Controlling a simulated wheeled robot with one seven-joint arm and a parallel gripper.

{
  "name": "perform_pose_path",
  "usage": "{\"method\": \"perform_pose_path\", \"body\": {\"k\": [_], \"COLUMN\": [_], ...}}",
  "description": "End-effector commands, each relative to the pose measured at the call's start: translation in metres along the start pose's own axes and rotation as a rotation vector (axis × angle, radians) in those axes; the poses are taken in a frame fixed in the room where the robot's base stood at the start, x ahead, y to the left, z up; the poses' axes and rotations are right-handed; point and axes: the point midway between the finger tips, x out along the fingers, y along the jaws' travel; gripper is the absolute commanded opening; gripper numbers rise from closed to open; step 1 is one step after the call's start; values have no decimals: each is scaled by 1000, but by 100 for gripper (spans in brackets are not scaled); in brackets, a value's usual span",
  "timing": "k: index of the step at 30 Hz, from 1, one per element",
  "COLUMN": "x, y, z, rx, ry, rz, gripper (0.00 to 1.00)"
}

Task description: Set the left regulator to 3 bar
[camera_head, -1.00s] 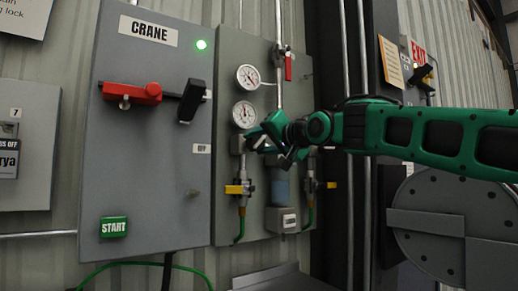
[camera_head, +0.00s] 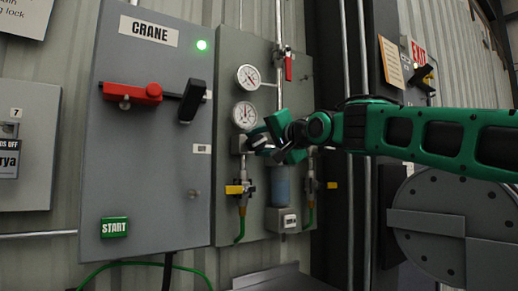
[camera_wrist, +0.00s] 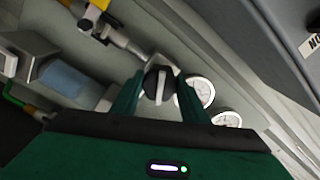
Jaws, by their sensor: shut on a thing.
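The left regulator (camera_head: 237,145) is mounted on the grey panel, below the lower round gauge (camera_head: 244,114). My gripper (camera_head: 264,139) reaches it from the right and hides its front in the head view. In the wrist view, my gripper (camera_wrist: 160,92) has its two green fingers on either side of the regulator's black knob (camera_wrist: 158,84), which has a pale stripe across it. It is shut on this knob. The lower gauge also shows in the wrist view (camera_wrist: 199,92), beside the knob. Its needle is too small to read.
A second gauge (camera_head: 248,76) sits above. Yellow-handled valves (camera_head: 236,189) with green hoses hang below. A blue filter bowl (camera_head: 281,187) is right of the left valve. The crane box (camera_head: 150,160) stands out at the left. A red-handled valve (camera_head: 289,67) is above my gripper.

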Motion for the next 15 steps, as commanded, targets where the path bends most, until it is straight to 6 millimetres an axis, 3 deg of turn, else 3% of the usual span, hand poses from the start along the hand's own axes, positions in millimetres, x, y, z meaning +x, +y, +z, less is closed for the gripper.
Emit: {"method": "perform_pose_path", "body": {"k": [2, 3, 5, 15], "x": [-1, -1, -1, -3], "y": [3, 3, 3, 1], "z": [-9, -9, -8, -3], "rx": [0, 0, 0, -1], "ry": [18, 17, 15, 7], "rz": [5, 5, 5, 3], "gripper": [18, 48, 59, 59]}}
